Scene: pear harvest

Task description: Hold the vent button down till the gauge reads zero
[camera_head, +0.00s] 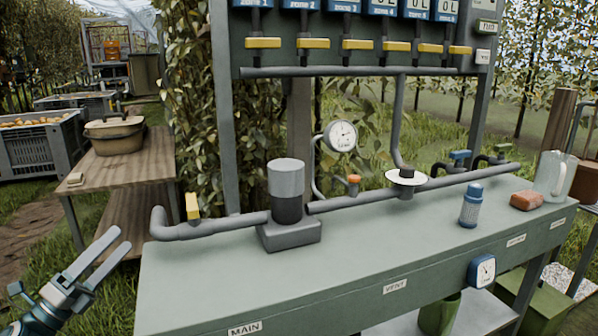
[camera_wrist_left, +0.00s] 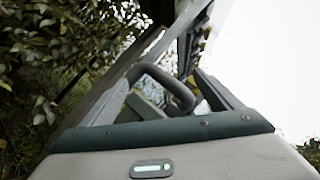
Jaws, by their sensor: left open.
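A round white gauge (camera_head: 341,134) stands on a thin bent tube above the pipe; its needle is too small to read. A dark knob on a white disc (camera_head: 407,177) and a small orange-capped fitting (camera_head: 353,183) sit on the pipe (camera_head: 350,201); I cannot tell which is the vent button. A VENT label (camera_head: 395,287) is on the bench's front edge below. My left gripper (camera_head: 121,240) is open and empty, left of the bench and well apart from these parts. In the left wrist view a grey pipe bend (camera_wrist_left: 166,82) shows between its fingers. My right gripper is out of view.
The green bench (camera_head: 330,275) has a grey cylinder on a block (camera_head: 286,190), a blue bottle (camera_head: 471,206), a red brick-like block (camera_head: 526,200) and a clear jug (camera_head: 553,176). A blue-rimmed gauge (camera_head: 482,270) hangs at the front. The bench top's front left is clear.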

